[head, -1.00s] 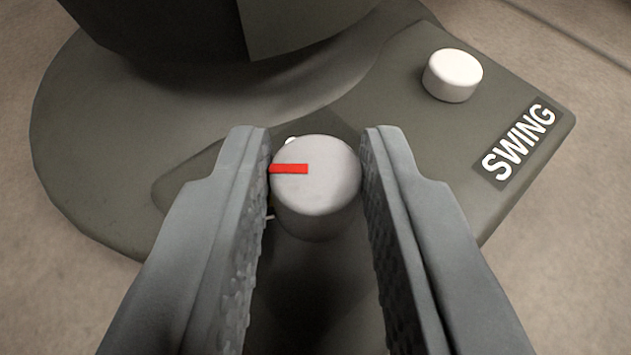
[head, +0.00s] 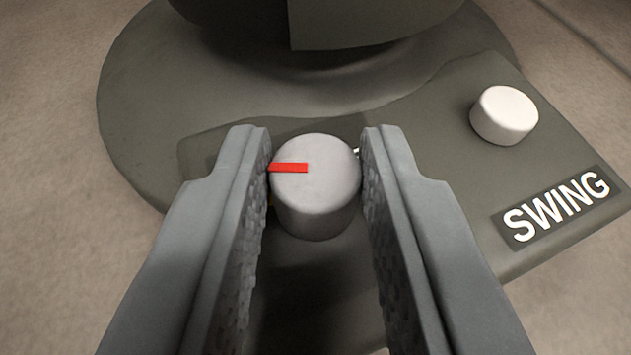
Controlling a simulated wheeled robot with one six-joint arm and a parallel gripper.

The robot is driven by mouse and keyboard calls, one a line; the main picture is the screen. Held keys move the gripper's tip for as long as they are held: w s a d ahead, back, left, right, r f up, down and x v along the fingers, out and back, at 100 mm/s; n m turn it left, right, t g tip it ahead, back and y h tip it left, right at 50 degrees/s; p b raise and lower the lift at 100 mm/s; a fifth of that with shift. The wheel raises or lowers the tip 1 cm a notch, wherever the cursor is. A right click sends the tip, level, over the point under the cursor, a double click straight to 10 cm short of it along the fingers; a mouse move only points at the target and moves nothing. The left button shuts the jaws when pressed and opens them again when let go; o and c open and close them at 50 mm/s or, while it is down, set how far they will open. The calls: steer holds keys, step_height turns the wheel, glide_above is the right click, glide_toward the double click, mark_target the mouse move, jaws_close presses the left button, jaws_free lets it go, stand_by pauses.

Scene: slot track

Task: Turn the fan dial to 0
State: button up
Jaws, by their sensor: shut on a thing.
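The fan dial (head: 318,205) is a light grey round knob with a red pointer mark on its top. It sits on the dark green-grey fan base (head: 150,110). The red mark points to the left in the picture, toward the left finger. My gripper (head: 315,180) is shut on the dial, one finger at its left side and one at its right. The fingers and the dial hide most of the markings around it, so I cannot read any number. A small bit of white marking shows by the right fingertip.
A white knob (head: 504,115) stands on the base at the upper right, with a SWING label (head: 556,208) below it. The dark fan column (head: 380,20) rises at the top. Plain beige surface surrounds the base.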

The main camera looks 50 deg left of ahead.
steer(key=o, duration=1)
steer(key=v, duration=1.7)
steer(key=shift+d, duration=0.2)
